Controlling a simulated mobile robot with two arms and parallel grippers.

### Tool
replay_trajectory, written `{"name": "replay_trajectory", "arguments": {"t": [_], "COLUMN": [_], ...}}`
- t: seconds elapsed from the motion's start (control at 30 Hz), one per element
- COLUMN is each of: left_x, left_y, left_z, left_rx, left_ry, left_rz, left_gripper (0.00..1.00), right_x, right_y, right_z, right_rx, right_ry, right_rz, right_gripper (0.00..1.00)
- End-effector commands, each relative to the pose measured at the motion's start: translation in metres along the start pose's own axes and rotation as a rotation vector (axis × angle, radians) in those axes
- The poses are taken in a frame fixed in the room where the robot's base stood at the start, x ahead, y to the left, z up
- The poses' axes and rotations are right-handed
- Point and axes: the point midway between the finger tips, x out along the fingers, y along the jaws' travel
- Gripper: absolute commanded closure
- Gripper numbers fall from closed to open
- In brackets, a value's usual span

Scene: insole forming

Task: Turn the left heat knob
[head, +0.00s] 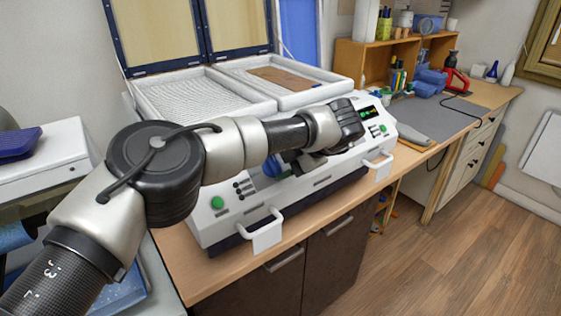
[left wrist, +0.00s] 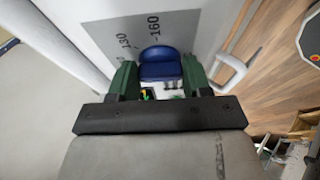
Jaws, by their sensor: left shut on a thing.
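The white heating machine (head: 325,180) stands on the wooden counter with its lid raised. A blue knob (head: 269,168) shows on the left part of its sloped front panel, partly hidden by my arm. My left gripper (head: 286,164) is at this knob. In the left wrist view, the blue knob (left wrist: 160,64) sits between the two green fingers of my left gripper (left wrist: 159,76), which is shut on it. A grey scale plate (left wrist: 130,35) with the marks 130 and 160 lies behind the knob. My right gripper is not in view.
Two white textured beds (head: 200,103) lie open, the right one with a brown sheet (head: 285,78). Green buttons (head: 217,203) and white handles (head: 267,233) are on the machine's front. A grey mat (head: 437,118) and shelf clutter stand to the right. The floor at right is clear.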

Motion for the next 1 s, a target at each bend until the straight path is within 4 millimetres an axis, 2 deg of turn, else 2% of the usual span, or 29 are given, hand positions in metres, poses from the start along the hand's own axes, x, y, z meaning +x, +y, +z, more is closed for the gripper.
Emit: {"name": "replay_trajectory", "arguments": {"t": [0.1, 0.13, 0.3, 0.53, 0.67, 0.77, 1.0], "left_x": [-0.001, -0.001, -0.001, -0.001, -0.007, -0.021, -0.079], "left_y": [0.001, 0.001, 0.001, 0.0, 0.0, -0.001, -0.002], "left_z": [0.0, 0.0, 0.0, 0.0, 0.001, 0.001, 0.001], "left_rx": [-0.002, -0.002, -0.002, -0.002, -0.003, -0.003, -0.004], "left_ry": [-0.004, -0.004, -0.003, -0.001, -0.002, -0.005, -0.006], "left_rz": [0.002, 0.002, 0.001, 0.0, 0.002, 0.003, 0.003], "left_gripper": [0.75, 0.48, 0.26, 0.26, 0.26, 0.26, 0.26], "right_x": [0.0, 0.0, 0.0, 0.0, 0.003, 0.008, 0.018], "right_y": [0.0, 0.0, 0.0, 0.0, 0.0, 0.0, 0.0], "right_z": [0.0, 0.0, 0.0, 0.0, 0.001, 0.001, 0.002], "right_rx": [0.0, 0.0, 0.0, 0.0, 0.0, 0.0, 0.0], "right_ry": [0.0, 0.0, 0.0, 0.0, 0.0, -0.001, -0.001], "right_rz": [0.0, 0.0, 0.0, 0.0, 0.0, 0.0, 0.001], "right_gripper": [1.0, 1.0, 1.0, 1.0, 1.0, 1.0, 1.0]}}
